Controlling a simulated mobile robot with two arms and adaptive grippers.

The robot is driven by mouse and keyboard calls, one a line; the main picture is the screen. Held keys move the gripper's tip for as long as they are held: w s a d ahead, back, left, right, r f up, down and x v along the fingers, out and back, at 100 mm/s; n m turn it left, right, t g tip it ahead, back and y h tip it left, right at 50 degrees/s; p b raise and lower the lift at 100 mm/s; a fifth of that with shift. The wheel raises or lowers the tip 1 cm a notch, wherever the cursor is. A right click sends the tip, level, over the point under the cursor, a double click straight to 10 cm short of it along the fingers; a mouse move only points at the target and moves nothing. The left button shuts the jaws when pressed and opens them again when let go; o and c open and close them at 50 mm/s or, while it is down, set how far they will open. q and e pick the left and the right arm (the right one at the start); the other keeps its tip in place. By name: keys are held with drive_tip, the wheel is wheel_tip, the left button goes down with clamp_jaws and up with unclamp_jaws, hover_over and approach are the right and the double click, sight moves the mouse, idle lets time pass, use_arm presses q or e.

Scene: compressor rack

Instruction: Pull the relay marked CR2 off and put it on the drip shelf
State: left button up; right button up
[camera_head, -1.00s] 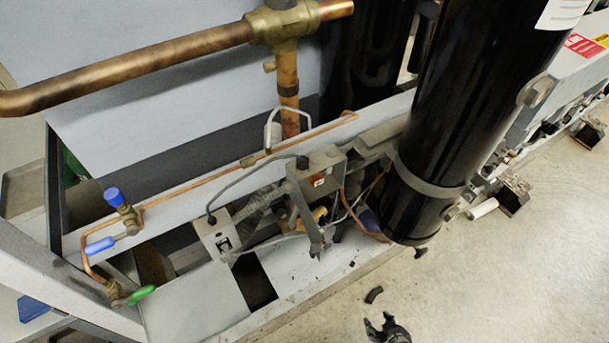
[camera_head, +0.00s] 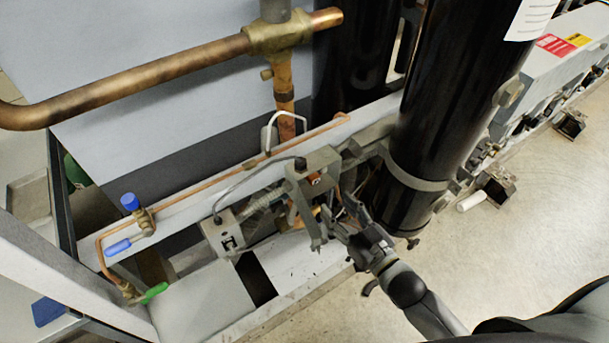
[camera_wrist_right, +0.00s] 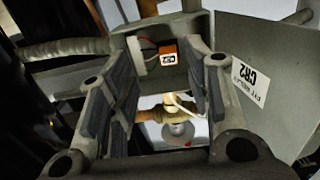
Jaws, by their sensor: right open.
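An orange relay (camera_wrist_right: 168,54) with a dark-and-white marking sits in a grey open box, beside a white block, in the right wrist view. In the head view a small orange-red patch of it (camera_head: 314,180) shows in the grey box (camera_head: 318,160). A plate (camera_wrist_right: 258,75) right of it carries a label reading CR2, turned in the picture. My right gripper (camera_head: 343,222) is open and empty, just in front of and below the box. In the wrist view its fingers (camera_wrist_right: 165,85) stand either side of the relay's line, apart from it. I cannot tell for certain which surface is the drip shelf.
A flat light-grey plate (camera_head: 205,303) lies at the lower left, beside a dark gap. A black cylinder (camera_head: 440,120) stands close right of the gripper. Copper pipe (camera_head: 130,80), a grey cable and a hanging bracket crowd around the box. Open floor (camera_head: 540,240) lies right.

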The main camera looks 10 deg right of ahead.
sight(316, 181)
drive_tip(key=shift+a+r, duration=0.2)
drive_tip(key=shift+r, duration=0.3)
drive_tip(key=shift+a+r, duration=0.15)
drive_tip(key=shift+r, duration=0.35)
drive_tip(key=shift+w, duration=0.15)
drive_tip(key=shift+b+x, duration=1)
drive_tip(key=shift+x, duration=3.4)
drive_tip(key=shift+a+r+p, duration=0.1)
drive_tip(key=shift+r+p, duration=0.05)
drive_tip(key=shift+p, duration=0.25)
clamp_jaws()
